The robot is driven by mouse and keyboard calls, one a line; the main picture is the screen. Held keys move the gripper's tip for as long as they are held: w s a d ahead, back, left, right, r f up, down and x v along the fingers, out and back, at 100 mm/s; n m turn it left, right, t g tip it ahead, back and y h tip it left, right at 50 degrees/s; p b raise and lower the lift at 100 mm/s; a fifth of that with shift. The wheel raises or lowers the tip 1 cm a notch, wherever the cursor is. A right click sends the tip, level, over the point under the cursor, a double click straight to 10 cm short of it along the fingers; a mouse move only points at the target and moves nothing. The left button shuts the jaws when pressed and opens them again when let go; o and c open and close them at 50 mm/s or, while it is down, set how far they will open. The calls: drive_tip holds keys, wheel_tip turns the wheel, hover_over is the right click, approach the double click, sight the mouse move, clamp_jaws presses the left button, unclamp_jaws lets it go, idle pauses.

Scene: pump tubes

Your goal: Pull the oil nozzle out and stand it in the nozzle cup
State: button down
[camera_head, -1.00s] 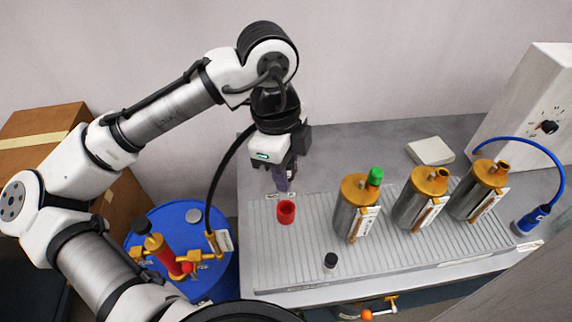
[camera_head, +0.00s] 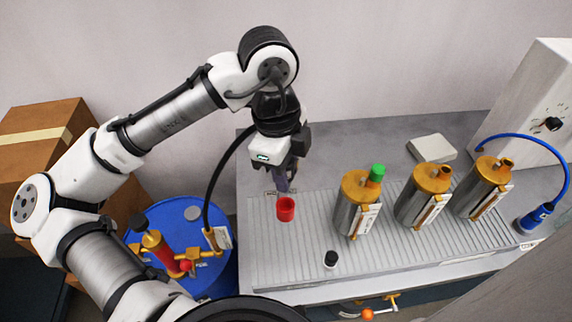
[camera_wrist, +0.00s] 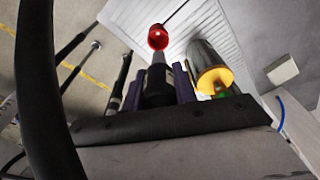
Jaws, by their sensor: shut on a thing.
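My gripper (camera_head: 284,178) is shut on the oil nozzle and hangs just behind the red nozzle cup (camera_head: 286,209). In the wrist view the dark nozzle (camera_wrist: 158,82) sits between the purple fingers, its tip pointing toward the red cup (camera_wrist: 157,38). The tip overlaps the cup's edge in that view; I cannot tell how far apart they are. The cup stands upright on the ribbed tray (camera_head: 295,262) and its mouth looks empty in the head view. The black hose (camera_head: 213,178) runs from the pump on the blue drum up behind my gripper.
Several metal canisters with gold tops, such as the green-capped one (camera_head: 357,205), stand right of the cup.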

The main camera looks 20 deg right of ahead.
drive_tip(key=shift+f+b, duration=1.05)
drive_tip(key=shift+f, duration=0.9)
drive_tip(key=shift+p, duration=0.55)
drive_tip(key=shift+f+b, duration=1.6)
drive_tip(key=shift+f, duration=0.5)
drive_tip(key=c, duration=1)
unclamp_jaws()
drive_tip(key=shift+c, duration=0.2)
drive_tip(key=shift+r, duration=0.15)
drive_tip(key=r, duration=0.9)
drive_tip(key=w+a+r, duration=0.1)
drive_tip(key=r, duration=0.3)
drive_tip(key=shift+a+r, duration=0.1)
drive_tip(key=shift+r, duration=0.2)
